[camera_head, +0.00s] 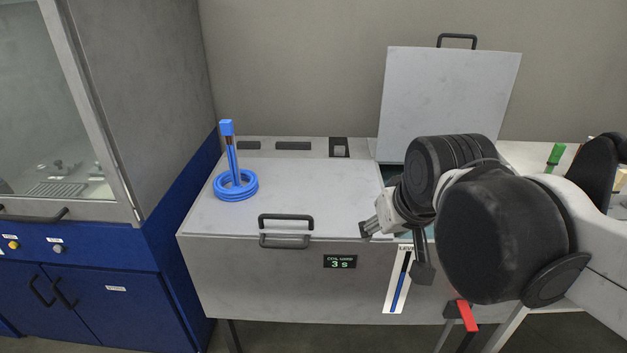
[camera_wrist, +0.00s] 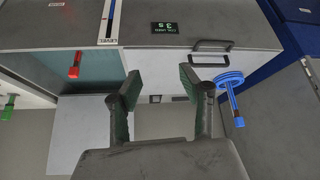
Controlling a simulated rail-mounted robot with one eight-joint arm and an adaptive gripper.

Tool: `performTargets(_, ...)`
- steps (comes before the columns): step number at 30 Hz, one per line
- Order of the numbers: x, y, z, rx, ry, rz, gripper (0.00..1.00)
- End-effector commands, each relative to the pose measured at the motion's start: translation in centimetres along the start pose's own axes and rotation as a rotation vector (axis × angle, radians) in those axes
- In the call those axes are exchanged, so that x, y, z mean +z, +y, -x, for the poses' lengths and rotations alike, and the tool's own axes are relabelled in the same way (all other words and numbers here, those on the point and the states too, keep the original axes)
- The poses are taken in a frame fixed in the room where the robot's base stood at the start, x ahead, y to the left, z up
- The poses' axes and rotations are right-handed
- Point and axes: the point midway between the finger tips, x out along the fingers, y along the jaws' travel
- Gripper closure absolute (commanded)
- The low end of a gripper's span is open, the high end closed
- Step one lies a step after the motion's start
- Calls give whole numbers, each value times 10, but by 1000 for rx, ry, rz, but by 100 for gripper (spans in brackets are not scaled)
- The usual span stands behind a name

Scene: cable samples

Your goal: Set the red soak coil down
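In the head view my gripper (camera_head: 395,252) is in front of the bath near the level gauge (camera_head: 399,280), and my arm hides most of the opening. A red piece (camera_head: 467,315) shows low at the bath's front; I cannot tell whether it belongs to the coil.
A blue coil (camera_head: 236,186) with an upright block stands on the closed left lid (camera_head: 290,190). The right lid (camera_head: 447,100) is raised. A green block (camera_head: 555,155) stands at the right. A blue-based cabinet (camera_head: 95,290) is at the left.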

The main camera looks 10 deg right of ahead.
Motion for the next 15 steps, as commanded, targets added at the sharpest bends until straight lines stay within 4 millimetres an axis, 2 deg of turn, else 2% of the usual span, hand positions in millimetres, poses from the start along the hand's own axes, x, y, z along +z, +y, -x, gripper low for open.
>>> performTargets(1, 14, -7, 1, -9, 15, 7, 61)
performTargets(6, 42, -20, 0, -29, 56, 17, 61)
performTargets(10, 51, -24, -1, -35, 69, 18, 61)
performTargets(15, 52, -25, -1, -37, 72, 18, 61)
